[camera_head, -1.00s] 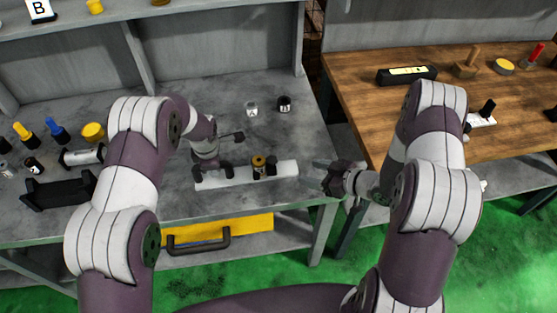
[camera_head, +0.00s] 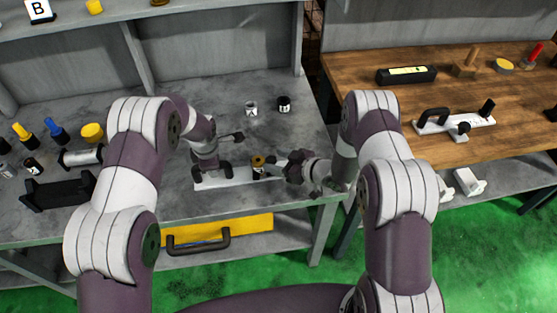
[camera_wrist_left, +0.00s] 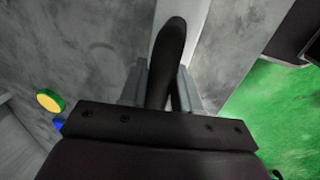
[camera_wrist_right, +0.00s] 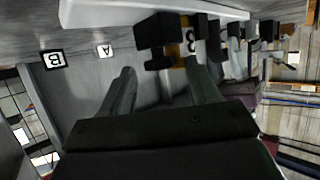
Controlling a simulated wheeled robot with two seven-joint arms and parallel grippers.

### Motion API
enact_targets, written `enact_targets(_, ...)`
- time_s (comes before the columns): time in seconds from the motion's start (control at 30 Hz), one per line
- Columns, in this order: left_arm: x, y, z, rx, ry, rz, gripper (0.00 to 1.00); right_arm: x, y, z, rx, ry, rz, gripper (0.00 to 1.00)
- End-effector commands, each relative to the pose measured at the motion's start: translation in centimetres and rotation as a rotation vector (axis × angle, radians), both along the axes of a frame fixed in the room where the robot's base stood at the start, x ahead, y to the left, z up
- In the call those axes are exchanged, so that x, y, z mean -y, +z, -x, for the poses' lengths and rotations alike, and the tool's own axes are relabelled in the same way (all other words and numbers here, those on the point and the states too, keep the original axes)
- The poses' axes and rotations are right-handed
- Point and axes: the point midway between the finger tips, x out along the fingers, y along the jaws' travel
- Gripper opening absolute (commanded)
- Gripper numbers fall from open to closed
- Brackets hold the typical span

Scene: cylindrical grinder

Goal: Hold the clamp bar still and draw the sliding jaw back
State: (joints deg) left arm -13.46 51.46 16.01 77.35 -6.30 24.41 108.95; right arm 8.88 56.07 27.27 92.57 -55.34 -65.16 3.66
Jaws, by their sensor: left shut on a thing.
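The white clamp bar (camera_head: 238,178) lies along the front of the grey bench. Its black handle (camera_wrist_left: 170,60) is between the fingers of my left gripper (camera_wrist_left: 168,85), which is shut on it. The head view shows my left gripper (camera_head: 209,165) at the bar's left end. The sliding jaw (camera_head: 258,165), black with a yellow-orange part, stands on the bar to the right of the handle. My right gripper (camera_head: 278,164) is close to the jaw's right side. In the right wrist view its fingers (camera_wrist_right: 163,90) are apart, with the jaw (camera_wrist_right: 168,38) just beyond; contact is unclear.
A black cradle (camera_head: 58,190) and several small parts lie at the left. A similar white bar (camera_head: 455,122) lies on the wooden bench (camera_head: 360,110) at the right.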

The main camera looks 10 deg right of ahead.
Motion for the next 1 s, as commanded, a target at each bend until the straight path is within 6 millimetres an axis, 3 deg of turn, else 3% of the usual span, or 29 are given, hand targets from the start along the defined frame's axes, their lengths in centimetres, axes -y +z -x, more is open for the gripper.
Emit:
enact_targets(0.03,0.0,0.1,-0.1,0.002,0.001,0.001,0.00,0.0,0.0,0.0,0.000,0.000,0.000,0.45)
enact_targets(0.17,0.0,0.1,-0.1,0.003,0.001,0.001,0.00,0.0,0.0,0.0,0.000,0.000,0.000,0.03)
enact_targets(0.2,0.0,0.1,-0.1,0.003,0.001,0.001,0.00,0.0,0.0,0.0,0.000,0.000,0.000,0.00)
enact_targets(0.33,0.0,0.1,-0.1,0.003,0.001,0.001,0.00,0.6,0.0,0.0,0.001,-0.002,0.001,0.00)
enact_targets(0.57,0.0,0.1,-0.1,0.002,0.002,0.000,0.00,3.7,0.0,0.0,0.001,-0.004,0.001,0.00)
enact_targets(0.87,-0.2,0.1,-0.1,0.001,0.003,0.000,0.00,4.0,0.0,-0.1,-0.001,-0.007,0.002,0.00)
enact_targets(0.9,-0.2,0.1,-0.1,0.001,0.003,0.000,0.00,4.1,0.0,-0.1,-0.001,-0.007,0.002,0.48)
enact_targets(0.93,-0.2,0.1,-0.1,0.001,0.003,0.000,0.00,4.0,0.0,-0.1,-0.001,-0.007,0.002,0.58)
enact_targets(1.0,-0.2,0.1,-0.1,0.001,0.002,-0.001,0.00,4.0,0.0,0.0,0.000,-0.006,0.002,0.62)
